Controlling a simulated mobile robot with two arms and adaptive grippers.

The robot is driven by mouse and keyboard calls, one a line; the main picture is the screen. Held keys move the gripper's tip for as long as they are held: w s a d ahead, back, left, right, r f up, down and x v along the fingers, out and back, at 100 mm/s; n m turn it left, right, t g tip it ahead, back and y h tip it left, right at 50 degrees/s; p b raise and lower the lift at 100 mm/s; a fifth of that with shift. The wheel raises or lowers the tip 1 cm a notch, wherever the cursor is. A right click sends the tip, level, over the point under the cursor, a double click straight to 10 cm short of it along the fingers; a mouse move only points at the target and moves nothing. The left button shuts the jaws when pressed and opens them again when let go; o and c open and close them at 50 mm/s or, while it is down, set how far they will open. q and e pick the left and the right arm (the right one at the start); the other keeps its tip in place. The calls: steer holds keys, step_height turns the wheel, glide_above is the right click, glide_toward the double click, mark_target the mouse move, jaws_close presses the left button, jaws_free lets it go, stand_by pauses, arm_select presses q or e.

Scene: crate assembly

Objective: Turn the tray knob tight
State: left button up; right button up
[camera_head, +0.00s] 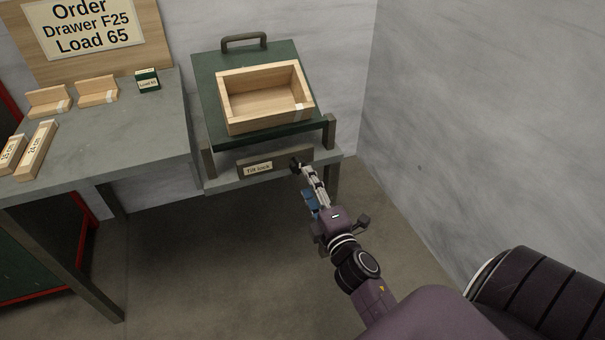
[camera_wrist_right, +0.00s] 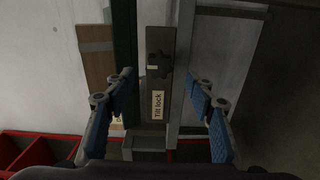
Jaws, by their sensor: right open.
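The tray knob (camera_wrist_right: 160,66) is a dark, lobed knob on the grey "Tilt lock" plate (camera_wrist_right: 157,118) in the right wrist view. In the head view the plate (camera_head: 274,164) is on the front of the tray stand, and the knob (camera_head: 296,163) shows small and dark, partly hidden by my gripper. My right gripper (camera_head: 308,175) is open in front of the plate. In the wrist view its blue-padded fingers stand on either side of the knob, apart from it. The green tray (camera_head: 211,92) is tilted above and holds a wooden box (camera_head: 232,103). My left gripper is not in view.
A grey table (camera_head: 120,128) on the left bears wooden pieces (camera_head: 38,150) and a green "Load 65" block (camera_head: 148,80). An order board (camera_head: 85,25) stands behind it. A grey wall (camera_head: 480,110) closes off the right. Floor is clear below the stand.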

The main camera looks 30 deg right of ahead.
steer(key=v, duration=0.5)
steer(key=shift+s, duration=0.15)
stand_by(0.3)
